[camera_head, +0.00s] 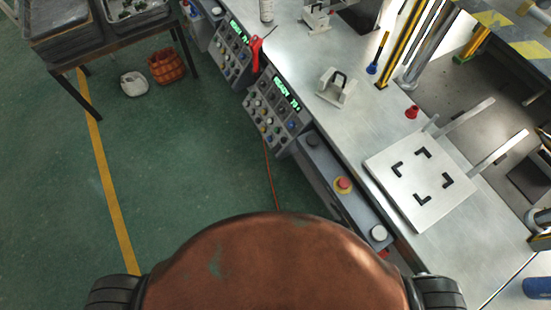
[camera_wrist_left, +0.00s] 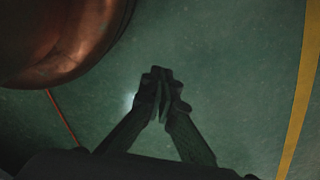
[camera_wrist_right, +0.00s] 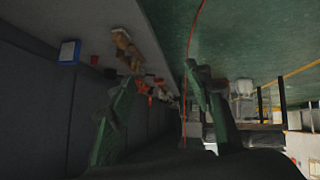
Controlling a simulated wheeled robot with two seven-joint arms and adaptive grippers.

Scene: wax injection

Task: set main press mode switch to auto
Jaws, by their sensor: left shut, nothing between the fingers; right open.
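Two grey control panels with green displays stand along the bench edge in the head view. The nearer panel (camera_head: 275,112) reads READY and carries several small knobs and buttons; the farther panel (camera_head: 233,50) is similar. Which knob is the main press mode switch, and its setting, are too small to tell. My left gripper (camera_wrist_left: 160,76) is shut and empty over the green floor in the left wrist view. My right gripper (camera_wrist_right: 157,80) is open and empty in the right wrist view, beside a dark wall below the bench edge. I cannot make out either gripper in the head view.
A grey box with a red emergency button (camera_head: 343,184) runs along the bench front. A white plate (camera_head: 395,190) with black corner marks lies on the bench. A red tool (camera_head: 256,55) sits by the panels.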

